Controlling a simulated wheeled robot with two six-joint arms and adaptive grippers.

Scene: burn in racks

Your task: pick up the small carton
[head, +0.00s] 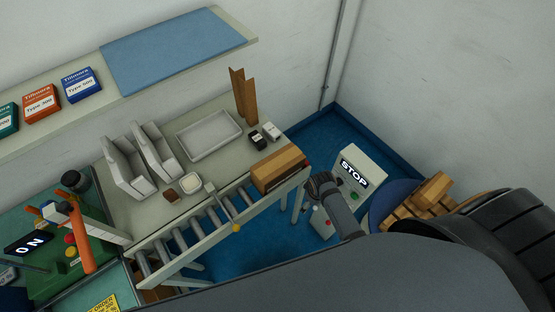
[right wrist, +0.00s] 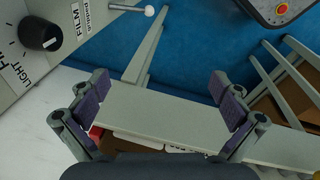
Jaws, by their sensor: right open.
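Of the possible cartons, a brown carton (head: 278,168) lies at the right end of the pale bench (head: 117,200). Smaller black (head: 257,141) and white (head: 270,131) boxes stand behind it. I cannot tell for sure which is the small carton. My right gripper (head: 322,186) is just right of the bench end, apart from the brown carton. In the right wrist view its two padded fingers (right wrist: 165,103) are wide apart with nothing held. Brown and red surfaces show low between them, partly hidden by the gripper. My left gripper is not in view.
A roller conveyor (head: 198,228) runs along the bench front. A white tray (head: 185,142), grey holders (head: 125,165) and a brown angled upright (head: 243,97) are on the bench. Blue floor (head: 330,130) is open behind.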

